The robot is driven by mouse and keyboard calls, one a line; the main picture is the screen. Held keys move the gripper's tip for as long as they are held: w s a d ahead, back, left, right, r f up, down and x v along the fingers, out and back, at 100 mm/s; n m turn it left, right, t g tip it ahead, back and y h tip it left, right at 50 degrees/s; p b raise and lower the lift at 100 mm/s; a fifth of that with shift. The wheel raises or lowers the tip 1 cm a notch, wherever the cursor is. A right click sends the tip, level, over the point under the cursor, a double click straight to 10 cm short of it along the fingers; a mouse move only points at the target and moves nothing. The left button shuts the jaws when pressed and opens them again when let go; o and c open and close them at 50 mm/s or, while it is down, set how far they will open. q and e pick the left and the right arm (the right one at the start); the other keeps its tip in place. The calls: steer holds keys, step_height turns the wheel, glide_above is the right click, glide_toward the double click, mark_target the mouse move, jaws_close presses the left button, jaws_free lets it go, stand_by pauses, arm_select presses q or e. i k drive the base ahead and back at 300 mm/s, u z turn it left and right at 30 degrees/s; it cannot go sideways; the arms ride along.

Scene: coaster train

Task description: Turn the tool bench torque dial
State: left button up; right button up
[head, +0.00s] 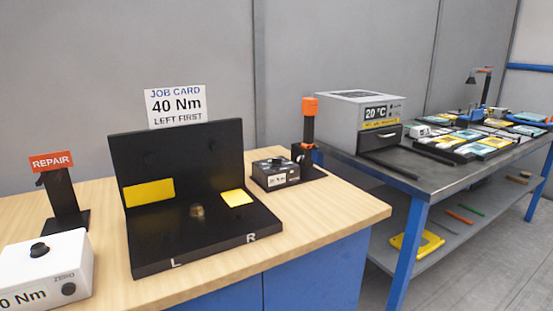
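A white box (42,268) at the lower left, cut off by the frame edge, has a readout ending in "0 Nm", a black knob (39,250) on top and a black button marked ZERO. A small black box (276,173) with a white label, too small to read surely, stands at the right of the wooden bench (330,212); dark round parts show on its top. I cannot tell which of these is the torque dial. A job card (176,106) reads "40 Nm LEFT FIRST". Neither gripper is in view.
A black L-shaped fixture (150,258) marked L and R holds yellow pads and a brass-coloured knob. An orange-topped tool (309,107) stands beside the black box. A REPAIR sign stand (52,162) is at left. A metal table (430,170) holds a grey 20 °C oven (358,112).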

mark_target(275, 161)
steer(key=z, duration=1.9)
steer(key=i, duration=1.75)
steer(key=u, duration=3.25)
